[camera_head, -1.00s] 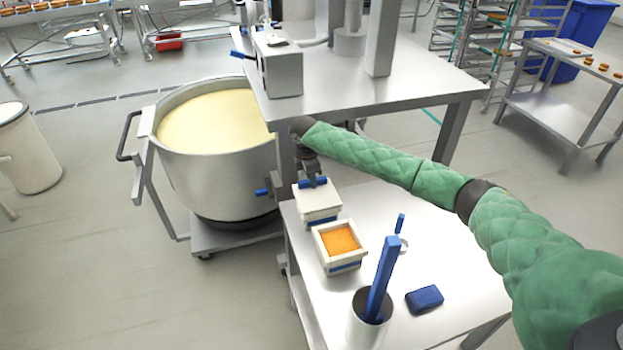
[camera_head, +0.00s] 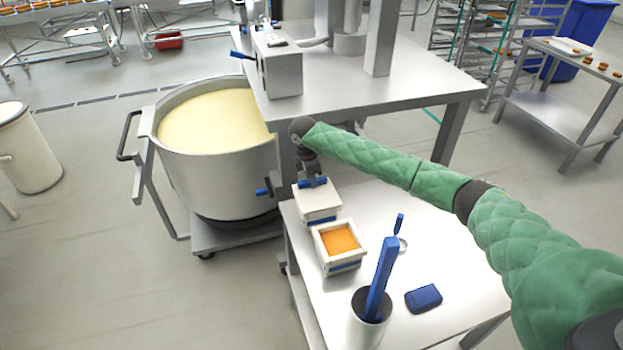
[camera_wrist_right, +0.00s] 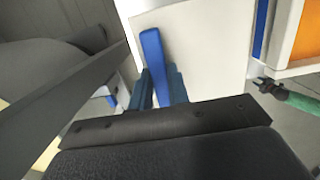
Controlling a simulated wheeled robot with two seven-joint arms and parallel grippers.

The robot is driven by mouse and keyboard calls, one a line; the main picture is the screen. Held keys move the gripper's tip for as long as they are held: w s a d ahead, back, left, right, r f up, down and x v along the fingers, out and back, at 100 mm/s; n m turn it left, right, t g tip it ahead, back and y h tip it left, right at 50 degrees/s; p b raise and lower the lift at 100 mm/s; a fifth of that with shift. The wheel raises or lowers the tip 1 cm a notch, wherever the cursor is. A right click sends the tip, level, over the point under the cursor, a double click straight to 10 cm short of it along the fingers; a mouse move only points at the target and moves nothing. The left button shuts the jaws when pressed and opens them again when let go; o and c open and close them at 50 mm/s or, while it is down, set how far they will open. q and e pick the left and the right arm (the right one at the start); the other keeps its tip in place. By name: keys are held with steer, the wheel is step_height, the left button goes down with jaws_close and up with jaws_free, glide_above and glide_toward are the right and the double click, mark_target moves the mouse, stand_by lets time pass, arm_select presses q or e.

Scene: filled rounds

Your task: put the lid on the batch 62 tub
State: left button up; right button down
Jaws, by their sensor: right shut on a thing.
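A white square tub (camera_head: 322,219) with a blue band stands at the back left of the steel table. A white lid (camera_head: 316,197) with a blue handle is at its top. My right gripper (camera_head: 313,183) is shut on the handle, which also shows between its fingers in the right wrist view (camera_wrist_right: 152,57). Whether the lid is fully seated or slightly above the rim cannot be told. A second white tub (camera_head: 344,268), open and filled with orange, stands just in front. No batch number is readable. My left gripper is not in view.
A steel pot of cream (camera_head: 215,120) stands left of the table. A raised steel shelf (camera_head: 400,85) with a grey box (camera_head: 277,65) is behind. A white cup (camera_head: 365,325) with a blue tool and a blue block (camera_head: 423,298) are in front. The table's right is clear.

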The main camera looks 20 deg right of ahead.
steer(key=shift+f, duration=0.15)
steer(key=c, duration=0.8)
jaws_free()
steer(key=shift+o, duration=0.2)
steer(key=shift+r+p, duration=3.05)
steer(key=shift+r, duration=0.45)
